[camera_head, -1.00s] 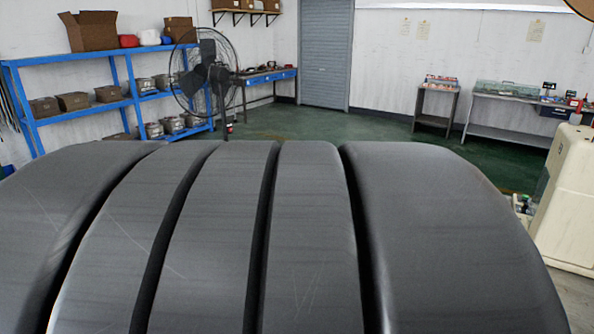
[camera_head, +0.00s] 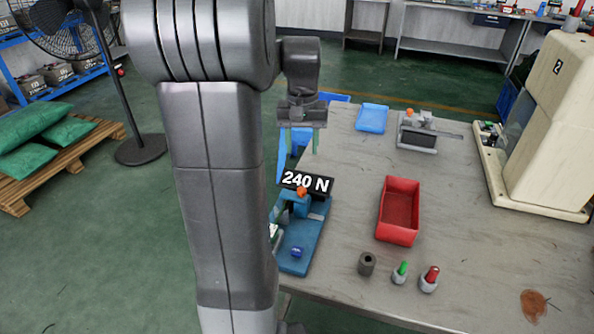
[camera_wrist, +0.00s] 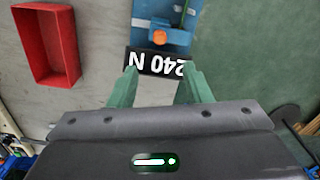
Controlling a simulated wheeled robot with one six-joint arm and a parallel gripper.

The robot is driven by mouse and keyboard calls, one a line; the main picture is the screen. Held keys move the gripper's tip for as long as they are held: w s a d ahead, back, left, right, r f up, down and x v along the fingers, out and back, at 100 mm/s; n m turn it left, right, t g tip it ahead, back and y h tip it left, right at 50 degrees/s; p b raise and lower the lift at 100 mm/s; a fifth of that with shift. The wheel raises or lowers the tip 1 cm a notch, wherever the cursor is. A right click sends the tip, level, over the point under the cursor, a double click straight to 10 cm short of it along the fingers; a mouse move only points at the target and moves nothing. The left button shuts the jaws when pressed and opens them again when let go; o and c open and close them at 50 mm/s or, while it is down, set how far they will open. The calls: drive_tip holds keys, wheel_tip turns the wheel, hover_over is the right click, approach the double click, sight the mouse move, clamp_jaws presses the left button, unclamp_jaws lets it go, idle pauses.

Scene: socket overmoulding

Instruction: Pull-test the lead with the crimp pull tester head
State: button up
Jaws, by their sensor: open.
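The pull tester (camera_head: 300,250) is a blue device at the table's left edge, with an orange knob and a black sign reading "240 N" (camera_head: 306,183). In the wrist view the tester (camera_wrist: 172,14) is at the top, with the sign (camera_wrist: 150,63) upside down below it. A thin green strand (camera_wrist: 185,12) shows on the tester; I cannot tell whether it is the lead. My gripper (camera_head: 302,152) points down above and behind the sign. My arm hides the tester's left side.
A red bin (camera_head: 397,237) stands right of the tester. A grey cylinder (camera_head: 367,263), a green-topped piece (camera_head: 400,272) and a red-topped piece (camera_head: 429,279) stand in front. A blue tray (camera_head: 372,118), a grey fixture (camera_head: 417,138) and a cream machine (camera_head: 545,130) are farther back.

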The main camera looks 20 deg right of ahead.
sight(302, 188)
wheel_tip(302, 188, down, 14)
drive_tip(key=shift+w+d+r+b, duration=0.1)
drive_tip(key=shift+b, duration=0.2)
idle(0.3)
